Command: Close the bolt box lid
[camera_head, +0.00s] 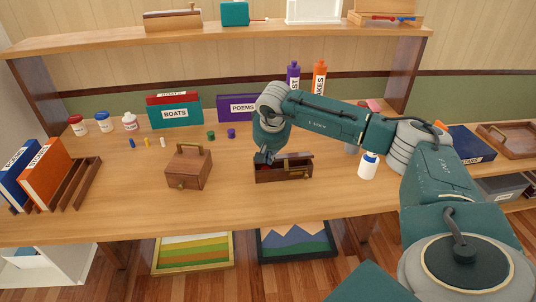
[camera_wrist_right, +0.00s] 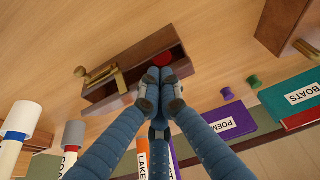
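The bolt box (camera_head: 284,176) is a small dark brown wooden box near the middle of the table in the head view. In the right wrist view the box (camera_wrist_right: 112,95) shows from above, with a dark opening, a brass bolt fitting (camera_wrist_right: 98,76) at its left part and a red round thing (camera_wrist_right: 164,58) inside. How far the lid stands open is hard to tell. My right gripper (camera_head: 262,158) is at the box's left end in the head view. Its fingertips (camera_wrist_right: 160,76) are together over the box's edge, with nothing visible between them. Contact cannot be told. My left gripper is out of view.
A brown box with a handle (camera_head: 188,168) stands to the left. A white bottle (camera_head: 368,166) stands right of the bolt box, under my right arm. Books (camera_head: 174,112), small jars (camera_head: 130,121) and spools line the back. The table front is clear.

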